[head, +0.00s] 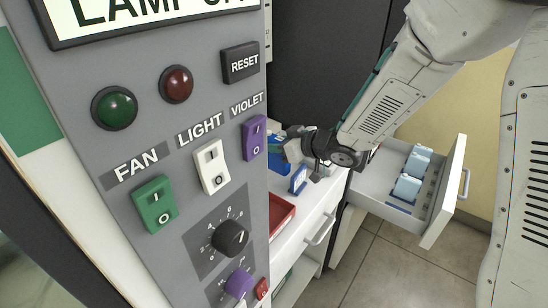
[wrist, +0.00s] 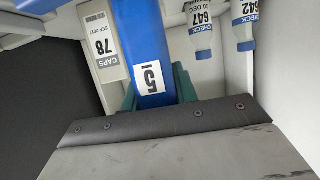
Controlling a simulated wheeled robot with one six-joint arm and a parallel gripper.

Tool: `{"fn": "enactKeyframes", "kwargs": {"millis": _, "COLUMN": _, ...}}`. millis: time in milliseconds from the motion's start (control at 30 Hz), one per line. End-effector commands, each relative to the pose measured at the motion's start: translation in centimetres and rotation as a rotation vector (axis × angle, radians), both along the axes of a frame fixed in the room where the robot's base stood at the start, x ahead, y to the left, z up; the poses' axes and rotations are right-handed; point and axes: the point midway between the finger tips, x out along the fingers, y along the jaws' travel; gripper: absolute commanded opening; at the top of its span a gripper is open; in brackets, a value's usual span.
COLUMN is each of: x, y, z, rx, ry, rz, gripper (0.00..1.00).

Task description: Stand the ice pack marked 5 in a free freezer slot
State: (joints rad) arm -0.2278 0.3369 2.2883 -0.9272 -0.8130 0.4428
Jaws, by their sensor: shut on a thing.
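In the head view my gripper (head: 291,150) is over the white counter, left of an open white drawer (head: 440,205). Blue shapes show around the gripper in the head view; I cannot tell which is the held pack.
A box labelled CAPS 78 (wrist: 102,45) is close beside the pack, and bottles labelled CHECK (wrist: 201,35) are to its right. A red tray (head: 282,214) lies on the counter. A grey control panel (head: 150,120) fills the left foreground. Floor is clear below the drawer.

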Motion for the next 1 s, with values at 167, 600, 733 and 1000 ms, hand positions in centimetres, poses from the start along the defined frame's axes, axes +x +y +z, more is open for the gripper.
{"fn": "enactKeyframes", "kwargs": {"millis": 167, "x": 0.0, "y": 0.0, "z": -2.9, "rx": 0.000, "ry": 0.004, "rz": 0.000, "gripper": 0.00}}
{"fn": "enactKeyframes", "kwargs": {"millis": 600, "x": 0.0, "y": 0.0, "z": -3.9, "rx": 0.000, "ry": 0.000, "rz": 0.000, "gripper": 0.00}}
{"fn": "enactKeyframes", "kwargs": {"millis": 733, "x": 0.0, "y": 0.0, "z": -4.0, "rx": -0.001, "ry": 0.000, "rz": 0.000, "gripper": 0.51}}
{"fn": "enactKeyframes", "kwargs": {"millis": 1000, "x": 0.0, "y": 0.0, "z": -4.0, "rx": -0.001, "ry": 0.000, "rz": 0.000, "gripper": 0.51}}
